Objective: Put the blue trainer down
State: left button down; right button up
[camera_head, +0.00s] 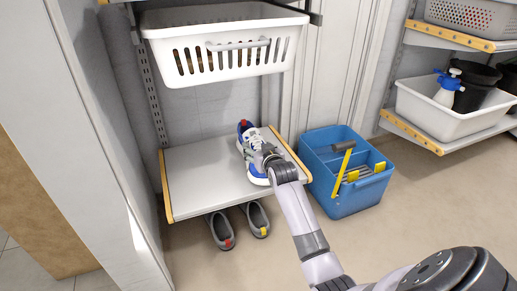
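The blue trainer (246,136), blue and white with a red patch, is at the right part of a grey shelf board (200,183) with wooden edge strips. It lies on the board or just above it; I cannot tell which. My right gripper (264,157) is at the trainer's upper right side and overlaps it in the picture. Its fingertips are small and partly hidden against the shoe, so its grip does not show clearly. My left gripper is out of view.
A white slotted basket (224,62) sits above the board. A pair of grey shoes (221,231) stands on the floor below it. A blue caddy (352,197) stands to the right. The board's left half is bare. A white tub (458,120) sits on the right rack.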

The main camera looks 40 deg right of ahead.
jog(key=o, duration=0.3)
jog(key=shift+r, duration=0.1)
